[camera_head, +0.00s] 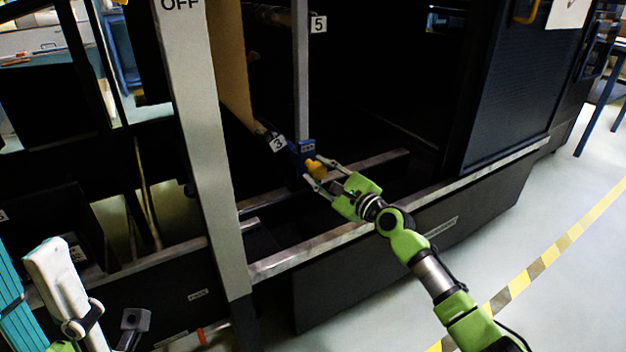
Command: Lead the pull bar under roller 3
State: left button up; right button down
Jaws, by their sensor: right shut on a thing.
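The tag 3 (278,143) marks the roller 3 spot, inside the dark machine at the lower end of the tan paper web (230,65). The roller itself is mostly lost in shadow. Just right of the tag is a blue block (303,149) with a yellow grip (316,167), which looks like the end of the pull bar; the rest of the bar is hard to make out. My right gripper (318,174) is shut on the yellow grip, reaching in over the front rail from the lower right. My left gripper cannot be made out.
A grey upright post (205,150) marked OFF stands left of the paper. A thinner upright (301,70) with tag 5 (318,25) rises above the blue block. A metal front rail (310,250) runs below my right arm. Open floor (560,215) lies at right.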

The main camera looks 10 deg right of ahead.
jog(key=shift+w+d+r, duration=0.15)
jog(key=shift+d+r, duration=0.3)
jog(key=shift+r, duration=0.1)
